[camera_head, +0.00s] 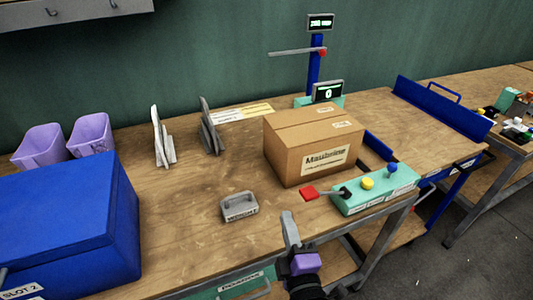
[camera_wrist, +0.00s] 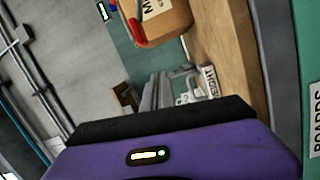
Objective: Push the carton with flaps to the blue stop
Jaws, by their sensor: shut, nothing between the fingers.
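The brown carton (camera_head: 285,155) stands upright on the wooden bench, right of centre in the head view. Its top looks flat, with a seam, and its front bears a label. Part of it shows in the wrist view (camera_wrist: 172,26). A long upright blue panel (camera_head: 440,112), which looks like the blue stop, stands farther right, clear of the carton. My gripper (camera_head: 290,228) is shut and empty at the bench's front edge, in front of the carton and apart from it. Its grey fingers also show in the wrist view (camera_wrist: 160,92).
A teal control box (camera_head: 375,191) with knobs and a red paddle (camera_head: 308,193) sits right of the carton's front. A grey handled weight (camera_head: 239,207) lies left of it. A scale display (camera_head: 328,92) stands behind.

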